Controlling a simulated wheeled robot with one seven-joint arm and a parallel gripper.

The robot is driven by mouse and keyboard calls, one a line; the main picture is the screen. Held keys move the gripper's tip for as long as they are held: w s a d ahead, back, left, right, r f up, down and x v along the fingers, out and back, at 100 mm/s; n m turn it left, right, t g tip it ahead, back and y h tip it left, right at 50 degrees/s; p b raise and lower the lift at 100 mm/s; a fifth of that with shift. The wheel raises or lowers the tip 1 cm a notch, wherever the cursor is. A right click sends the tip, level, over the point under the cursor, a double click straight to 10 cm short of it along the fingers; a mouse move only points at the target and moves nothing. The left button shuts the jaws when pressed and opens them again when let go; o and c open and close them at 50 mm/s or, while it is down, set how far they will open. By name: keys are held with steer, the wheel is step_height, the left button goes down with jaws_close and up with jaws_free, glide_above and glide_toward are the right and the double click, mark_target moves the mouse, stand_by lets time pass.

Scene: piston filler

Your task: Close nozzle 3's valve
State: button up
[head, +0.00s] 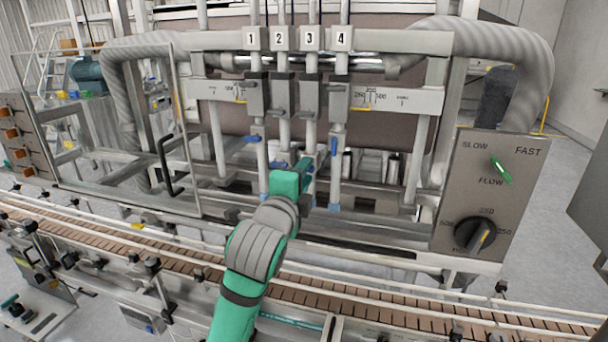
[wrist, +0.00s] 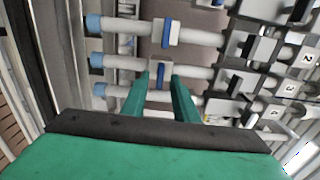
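Nozzle 3 is a pale upright tube below the number 3 label (head: 310,40). In the wrist view the tube (wrist: 200,72) runs sideways, and its blue valve handle (wrist: 160,75) appears to lie across it. My gripper (wrist: 161,76) is open, with one green finger on each side of this handle. I cannot tell whether the fingers touch it. In the head view my gripper (head: 306,165) reaches in at nozzle 3 and hides much of its valve.
Nozzle 2's blue handle (wrist: 167,32) lies crosswise close by. Nozzle 1's handle (head: 253,139) is crosswise. A conveyor (head: 400,311) runs in front; a control panel (head: 487,195) stands right.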

steer(key=shift+a, duration=0.1)
steer(key=v, duration=1)
steer(key=shift+s, duration=0.35)
